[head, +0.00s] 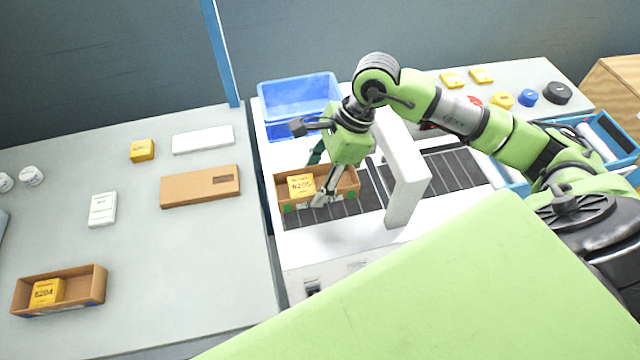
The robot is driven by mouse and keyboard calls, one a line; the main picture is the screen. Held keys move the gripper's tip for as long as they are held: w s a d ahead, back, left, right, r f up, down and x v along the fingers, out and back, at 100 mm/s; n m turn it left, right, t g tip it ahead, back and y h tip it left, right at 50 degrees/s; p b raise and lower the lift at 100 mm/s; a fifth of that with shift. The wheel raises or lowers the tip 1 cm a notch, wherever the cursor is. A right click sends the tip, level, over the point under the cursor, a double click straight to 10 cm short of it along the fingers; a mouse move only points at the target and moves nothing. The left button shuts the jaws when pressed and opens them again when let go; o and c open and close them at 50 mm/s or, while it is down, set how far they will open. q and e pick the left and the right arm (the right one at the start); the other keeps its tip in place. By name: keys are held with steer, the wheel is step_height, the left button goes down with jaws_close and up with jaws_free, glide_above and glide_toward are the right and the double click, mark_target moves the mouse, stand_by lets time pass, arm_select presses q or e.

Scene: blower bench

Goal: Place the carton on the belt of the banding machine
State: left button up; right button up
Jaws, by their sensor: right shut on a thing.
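An open brown carton (348,190) with a yellow box labelled 6205 (300,186) inside is at the left end of the banding machine (325,252). It lies over the dark belt (371,195), left of the white arch (408,190). I cannot tell whether its bottom fully touches the belt. My right gripper (321,196) points down and is shut on the carton's near wall. The fingers hide part of the carton. My left gripper is not in view.
A blue bin (298,92) stands behind the carton. The left table holds another open carton (87,285) with a yellow box, a flat brown carton (200,187) and a white block (203,139). A blue post (221,55) rises between the tables.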

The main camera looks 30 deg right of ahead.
mark_target(316, 185)
steer(key=shift+w+d+f, duration=0.1)
steer(key=shift+d+f, duration=0.35)
steer(key=shift+f, duration=0.05)
step_height(316, 185, down, 3)
steer(key=shift+d+f+p, duration=0.1)
steer(key=shift+d+p, duration=0.05)
steer(key=shift+p, duration=0.7)
steer(key=shift+w+f, duration=0.1)
steer(key=shift+f, duration=0.1)
steer(key=o, duration=0.8)
steer(key=shift+f+b, duration=0.15)
steer(key=shift+b, duration=0.15)
steer(key=o, duration=0.4)
steer(key=shift+o, duration=0.2)
